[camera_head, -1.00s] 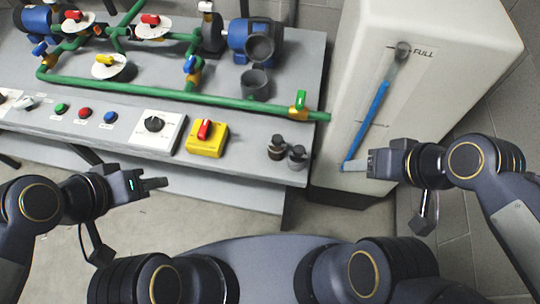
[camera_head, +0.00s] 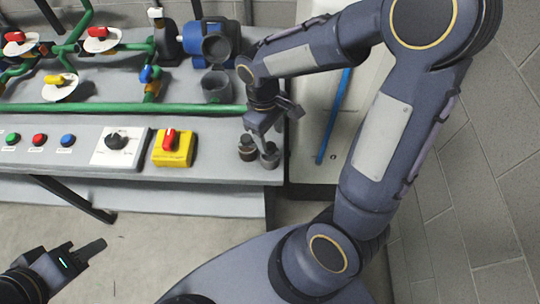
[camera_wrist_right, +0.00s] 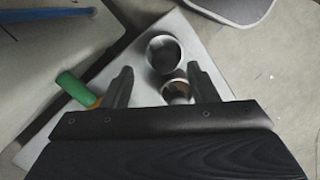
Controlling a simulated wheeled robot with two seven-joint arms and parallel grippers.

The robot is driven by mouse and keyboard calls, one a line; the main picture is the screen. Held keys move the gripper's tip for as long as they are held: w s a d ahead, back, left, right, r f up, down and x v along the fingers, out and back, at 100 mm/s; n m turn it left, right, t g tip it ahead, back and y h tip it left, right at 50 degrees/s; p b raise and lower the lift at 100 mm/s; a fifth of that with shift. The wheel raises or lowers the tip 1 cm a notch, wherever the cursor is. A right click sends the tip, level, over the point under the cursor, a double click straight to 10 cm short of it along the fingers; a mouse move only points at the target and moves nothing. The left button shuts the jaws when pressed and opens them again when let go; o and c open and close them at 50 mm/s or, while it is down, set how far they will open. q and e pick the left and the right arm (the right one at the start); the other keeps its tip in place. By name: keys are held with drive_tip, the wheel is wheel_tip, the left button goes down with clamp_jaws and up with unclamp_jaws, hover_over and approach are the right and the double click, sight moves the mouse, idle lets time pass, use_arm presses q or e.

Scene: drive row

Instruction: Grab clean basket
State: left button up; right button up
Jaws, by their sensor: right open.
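Two small round metal baskets stand near the bench's front right corner in the head view: a left one (camera_head: 247,149) and a right one (camera_head: 270,156). In the right wrist view, one open-topped basket (camera_wrist_right: 163,50) lies beyond the fingertips and the other (camera_wrist_right: 176,92) lies between the fingers, partly hidden by the gripper body. I cannot tell which is clean. My right gripper (camera_head: 264,134) is open just above them, its fingers (camera_wrist_right: 163,82) apart, holding nothing. My left gripper (camera_head: 98,246) hangs low in front of the bench, away from them; its jaw gap is not clear.
A yellow box with a red switch (camera_head: 172,148) sits left of the baskets.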

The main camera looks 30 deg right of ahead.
sight(270, 145)
drive_tip(key=f, duration=0.4)
drive_tip(key=shift+s+a+f, duration=0.15)
drive_tip(key=shift+s+f, duration=0.15)
drive_tip(key=shift+f, duration=0.05)
clamp_jaws()
